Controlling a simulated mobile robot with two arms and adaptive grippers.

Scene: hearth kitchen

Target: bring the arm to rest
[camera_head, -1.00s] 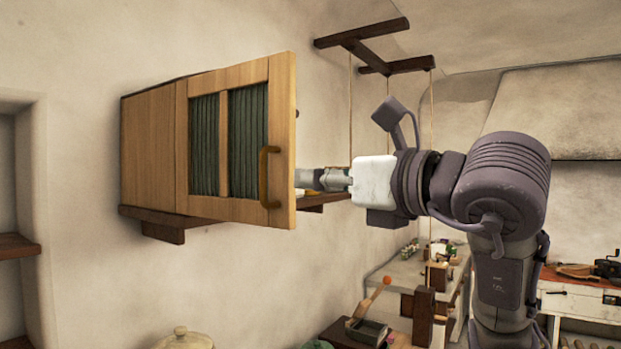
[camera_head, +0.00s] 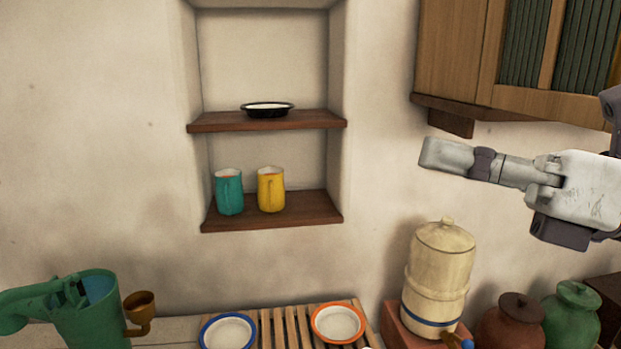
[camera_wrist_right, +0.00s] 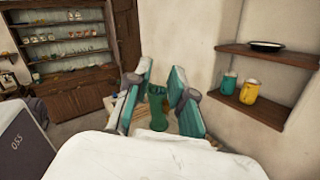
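My right gripper (camera_head: 432,154) reaches in from the right in the head view, its fingers pointing left in the air below the wooden wall cupboard (camera_head: 452,50). In the right wrist view its teal finger pads (camera_wrist_right: 163,85) stand apart, with nothing held between them. A green vessel (camera_wrist_right: 158,112) shows in the background between the pads. My left gripper is in neither view.
The wall niche holds a black-rimmed dish (camera_head: 267,110), a teal mug (camera_head: 229,192) and a yellow mug (camera_head: 271,190). Below are a green pitcher (camera_head: 95,325), a slatted rack (camera_head: 284,328) with two rimmed dishes, a cream dispenser (camera_head: 438,275) and lidded jars (camera_head: 571,318).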

